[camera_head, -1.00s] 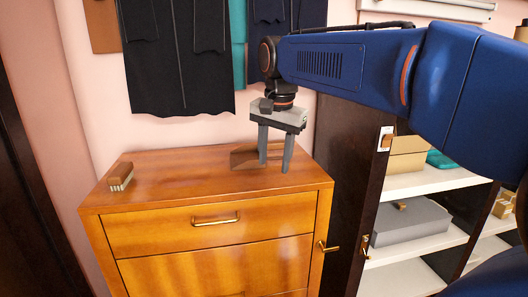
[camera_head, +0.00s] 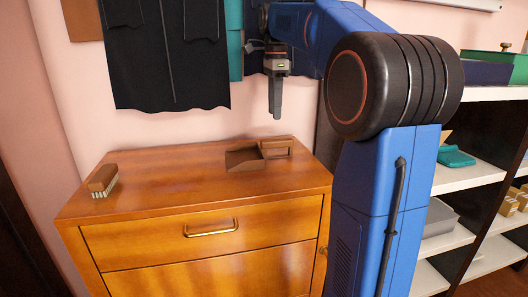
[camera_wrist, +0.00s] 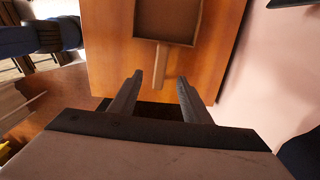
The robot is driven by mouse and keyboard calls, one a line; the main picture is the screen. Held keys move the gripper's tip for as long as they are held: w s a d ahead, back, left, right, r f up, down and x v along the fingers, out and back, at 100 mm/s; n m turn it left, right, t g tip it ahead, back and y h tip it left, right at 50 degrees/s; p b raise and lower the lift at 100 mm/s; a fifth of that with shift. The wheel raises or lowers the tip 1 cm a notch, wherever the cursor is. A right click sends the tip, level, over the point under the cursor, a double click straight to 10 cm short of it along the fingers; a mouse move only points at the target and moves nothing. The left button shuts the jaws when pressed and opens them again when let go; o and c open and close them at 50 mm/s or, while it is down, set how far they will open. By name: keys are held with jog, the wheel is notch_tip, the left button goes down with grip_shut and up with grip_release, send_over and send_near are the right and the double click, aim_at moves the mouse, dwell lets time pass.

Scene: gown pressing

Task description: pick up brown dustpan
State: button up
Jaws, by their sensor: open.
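The brown dustpan (camera_head: 246,159) lies on top of the wooden dresser (camera_head: 190,195), near its back right corner, with its handle toward the right. My gripper (camera_head: 275,115) hangs above the back right of the dresser, pointing down, apart from the dustpan. In the wrist view the dustpan's pan (camera_wrist: 170,18) is at the top, and its short handle points down toward my gripper (camera_wrist: 158,82). The two fingers are spread, with nothing between them; the handle end lies just beyond the fingertips in the picture.
A brown brush (camera_head: 103,179) with pale bristles lies at the dresser's left end. Dark garments (camera_head: 165,60) hang on the pink wall behind. White shelves (camera_head: 465,177) with boxes stand at the right. The middle of the dresser top is clear.

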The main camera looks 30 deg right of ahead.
aim_at(273, 140)
notch_tip(273, 140, down, 14)
jog(key=shift+w+r, duration=0.1)
grip_shut()
dwell(0.6)
